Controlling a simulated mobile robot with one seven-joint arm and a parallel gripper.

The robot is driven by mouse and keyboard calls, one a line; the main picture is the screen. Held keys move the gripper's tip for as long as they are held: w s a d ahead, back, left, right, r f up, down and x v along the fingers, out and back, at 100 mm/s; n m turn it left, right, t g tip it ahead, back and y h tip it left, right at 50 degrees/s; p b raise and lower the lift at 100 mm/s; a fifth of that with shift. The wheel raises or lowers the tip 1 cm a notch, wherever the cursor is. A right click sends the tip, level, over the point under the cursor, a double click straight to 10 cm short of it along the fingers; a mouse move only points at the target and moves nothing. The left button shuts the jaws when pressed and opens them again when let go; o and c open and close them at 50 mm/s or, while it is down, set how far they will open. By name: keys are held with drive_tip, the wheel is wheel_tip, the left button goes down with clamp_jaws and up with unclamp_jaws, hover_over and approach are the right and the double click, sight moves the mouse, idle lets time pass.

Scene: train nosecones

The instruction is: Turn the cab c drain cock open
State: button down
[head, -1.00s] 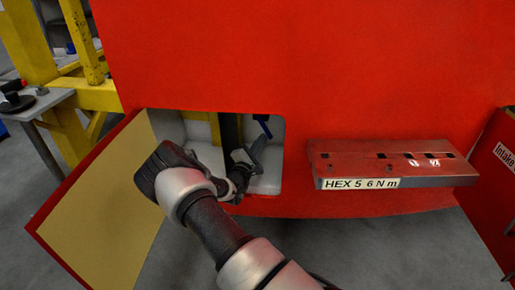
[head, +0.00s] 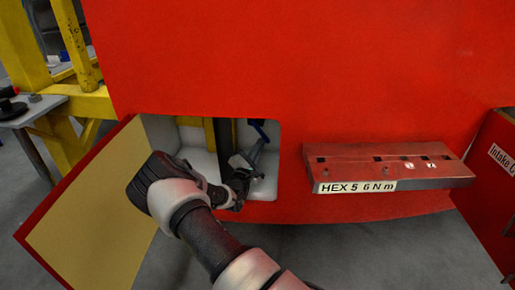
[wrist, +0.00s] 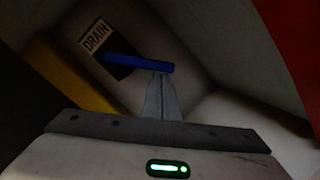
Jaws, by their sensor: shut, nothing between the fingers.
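The cab c drain cock shows as a blue lever handle (wrist: 140,63) in the wrist view, beside a DRAIN label (wrist: 95,37). The lever runs across the picture, its right end a little lower than its left. In the head view, part of the blue handle (head: 259,130) shows inside the open recess. My gripper (wrist: 160,78) is shut and empty, its fingertips at the lever's right end. I cannot tell whether they touch it. In the head view, my gripper (head: 259,146) reaches into the recess just below the handle. The valve body is not clear.
The recess has pale walls (head: 263,188) and a red panel around it. Its door (head: 88,195) hangs open on the left. A red tool shelf (head: 390,165) marked HEX 5 6 N m juts out on the right. A yellow frame (head: 88,105) stands behind at left.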

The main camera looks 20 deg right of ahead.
drive_tip(key=d+n+b, duration=0.1)
drive_tip(key=s+n+b, duration=0.1)
drive_tip(key=n, duration=0.1)
drive_tip(key=shift+d+r+n+t, duration=0.3)
drive_tip(key=shift+d+r+t, duration=0.05)
drive_tip(key=shift+r+t, duration=0.05)
drive_tip(key=shift+s+d+r, duration=0.3)
drive_tip(key=shift+d+r, duration=0.05)
drive_tip(key=shift+r, duration=0.05)
drive_tip(key=shift+s+b, duration=0.1)
drive_tip(key=shift+b, duration=0.2)
